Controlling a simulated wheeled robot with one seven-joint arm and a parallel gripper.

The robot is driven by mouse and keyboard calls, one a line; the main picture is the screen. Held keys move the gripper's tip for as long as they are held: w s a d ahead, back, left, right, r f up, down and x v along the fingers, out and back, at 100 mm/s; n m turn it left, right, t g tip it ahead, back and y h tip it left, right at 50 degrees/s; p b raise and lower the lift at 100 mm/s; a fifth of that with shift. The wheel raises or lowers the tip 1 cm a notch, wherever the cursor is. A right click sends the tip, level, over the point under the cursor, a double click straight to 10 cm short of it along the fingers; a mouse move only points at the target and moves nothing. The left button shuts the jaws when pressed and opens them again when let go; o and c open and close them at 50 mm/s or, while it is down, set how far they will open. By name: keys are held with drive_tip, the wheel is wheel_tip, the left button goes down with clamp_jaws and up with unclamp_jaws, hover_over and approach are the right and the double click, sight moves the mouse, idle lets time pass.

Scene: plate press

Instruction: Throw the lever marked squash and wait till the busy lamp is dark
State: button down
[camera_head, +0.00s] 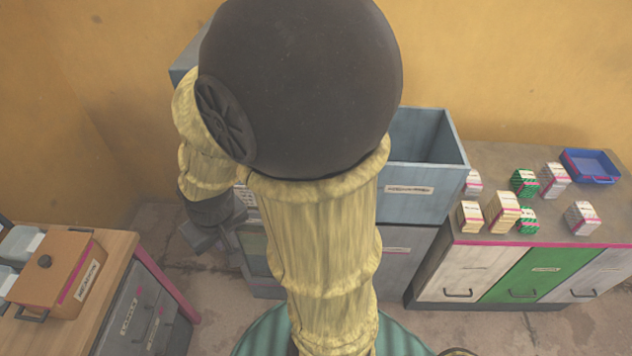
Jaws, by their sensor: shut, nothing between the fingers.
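A grey-blue machine or cabinet stands against the back wall, mostly behind my arm. Its open-topped box (428,190) with a white label shows to the right of my arm. I cannot read that label. I see no lever marked squash and no busy lamp; my arm covers the middle of the view and may hide them. My gripper (198,240) points down at the left of my arm, in front of the cabinet's lower left part. It is small and partly dark, shut and holding nothing.
On the right, a counter (505,170) bears several small striped boxes and a blue tray (590,165). On the left, a wooden desk (118,247) with drawers bears an orange-brown box (60,275).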

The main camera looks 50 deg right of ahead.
drive_tip(key=shift+w+a, duration=0.15)
drive_tip(key=shift+w, duration=0.05)
drive_tip(key=w+d+r+n+g+y, duration=0.1)
drive_tip(key=w+d+n+g+y, duration=0.15)
drive_tip(key=d, duration=1.45)
drive_tip(key=s+d+r+n+t+y, duration=0.1)
drive_tip(key=s+d+r+n+y, duration=0.1)
drive_tip(key=d, duration=0.6)
drive_tip(key=s+d+r+n+t+y+b, duration=0.1)
drive_tip(key=s+d+r+n+t+y, duration=0.1)
drive_tip(key=s+d, duration=0.3)
drive_tip(key=d, duration=0.2)
drive_tip(key=shift+s+d+r+n, duration=0.25)
drive_tip(key=shift+d+n, duration=0.1)
